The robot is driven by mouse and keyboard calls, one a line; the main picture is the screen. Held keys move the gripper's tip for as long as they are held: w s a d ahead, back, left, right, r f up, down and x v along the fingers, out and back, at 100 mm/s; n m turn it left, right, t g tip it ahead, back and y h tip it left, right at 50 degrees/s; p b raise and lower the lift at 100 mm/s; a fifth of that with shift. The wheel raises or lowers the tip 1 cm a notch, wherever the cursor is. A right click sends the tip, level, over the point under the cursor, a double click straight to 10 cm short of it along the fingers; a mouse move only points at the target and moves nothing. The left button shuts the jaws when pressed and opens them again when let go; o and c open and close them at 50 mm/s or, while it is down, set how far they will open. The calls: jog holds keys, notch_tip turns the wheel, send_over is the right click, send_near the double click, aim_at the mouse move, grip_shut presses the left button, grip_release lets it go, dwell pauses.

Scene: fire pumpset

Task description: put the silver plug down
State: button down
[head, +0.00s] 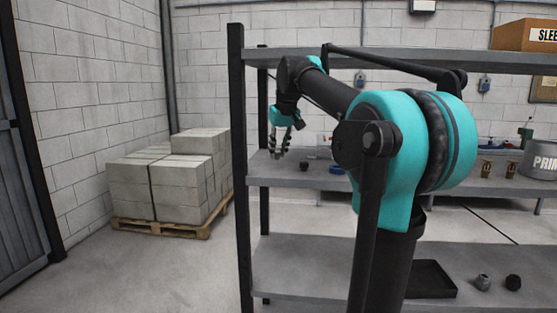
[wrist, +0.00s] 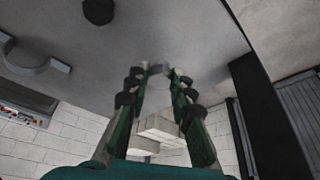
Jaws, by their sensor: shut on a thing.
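My gripper (head: 281,153) hangs fingers-down above the left end of the middle shelf (head: 330,179). The plug cannot be made out in the head view. Whether it touches the shelf is not clear.
A dark round part (head: 308,155) stands on the shelf right of my gripper; brass fittings (head: 486,169) stand farther right. A tray (head: 430,279), a grey fitting (head: 483,282) and a black one (head: 513,282) are on the lower shelf. A black post (head: 240,170) bounds the left.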

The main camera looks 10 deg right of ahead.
aim_at(279, 156)
jog(key=shift+f, duration=1.65)
jog(key=c, duration=1.3)
grip_release()
jog(key=shift+f, duration=0.1)
jog(key=v, duration=0.5)
jog(key=shift+s+d+r, duration=0.1)
jog(key=shift+s+r, duration=0.15)
jog(key=shift+s, duration=0.1)
jog(key=s, duration=0.3)
jog(key=s+d, duration=0.1)
jog(key=s, duration=0.3)
jog(key=s+d, duration=0.1)
jog(key=s, duration=0.3)
jog(key=shift+d+f, duration=0.1)
jog(key=shift+d, duration=0.05)
